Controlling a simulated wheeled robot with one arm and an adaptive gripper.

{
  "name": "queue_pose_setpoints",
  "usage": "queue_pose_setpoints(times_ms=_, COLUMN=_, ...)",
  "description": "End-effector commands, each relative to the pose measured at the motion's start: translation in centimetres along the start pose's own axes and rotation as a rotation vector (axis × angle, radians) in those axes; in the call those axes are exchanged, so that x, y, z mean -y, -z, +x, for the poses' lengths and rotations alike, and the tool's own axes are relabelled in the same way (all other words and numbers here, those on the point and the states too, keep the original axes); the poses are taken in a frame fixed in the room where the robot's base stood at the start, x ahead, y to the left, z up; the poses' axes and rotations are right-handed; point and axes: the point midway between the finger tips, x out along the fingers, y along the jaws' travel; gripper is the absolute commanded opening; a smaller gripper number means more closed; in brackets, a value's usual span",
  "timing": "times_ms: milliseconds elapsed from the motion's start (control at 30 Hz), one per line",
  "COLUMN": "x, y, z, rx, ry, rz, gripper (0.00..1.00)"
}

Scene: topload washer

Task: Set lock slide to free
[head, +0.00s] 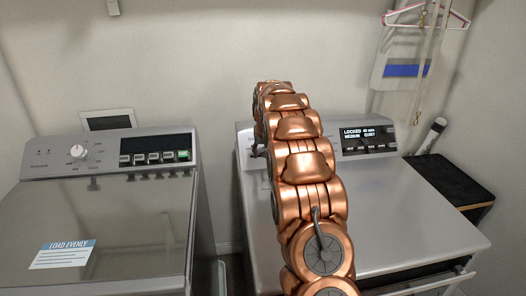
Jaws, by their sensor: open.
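The right machine (424,212) is grey, with a control panel along its back edge. Its lit display (366,138) reads "LOCKED", "40 min", "MEDIUM" and "QUIET". My copper arm crosses in front of this panel and covers its middle. No lock slide can be made out. A pale part of the panel (246,150) shows left of my arm. My gripper (258,151) is mostly hidden behind my arm; only a small dark piece shows at the arm's left side, near the panel. Whether it touches anything cannot be seen.
The left machine (130,215) has a closed lid with a "LOAD EVENLY" label (63,254), a white knob (79,152) and several buttons, one lit green. A narrow gap separates the machines. A black-topped stand (452,180) is at right. Pink hangers (425,14) hang at upper right.

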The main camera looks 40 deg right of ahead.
Motion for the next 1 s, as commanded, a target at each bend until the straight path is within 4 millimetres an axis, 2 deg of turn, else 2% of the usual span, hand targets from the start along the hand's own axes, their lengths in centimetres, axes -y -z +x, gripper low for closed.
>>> queue_pose_setpoints(times_ms=133, x=-0.02, y=0.01, z=-0.02, rx=0.000, ry=0.000, rz=0.000, gripper=0.45)
queue_pose_setpoints(times_ms=567, x=-0.03, y=0.00, z=-0.03, rx=0.000, ry=0.000, rz=0.000, gripper=0.00)
queue_pose_setpoints(times_ms=1000, x=-0.03, y=0.01, z=-0.04, rx=0.000, ry=0.000, rz=0.000, gripper=0.00)
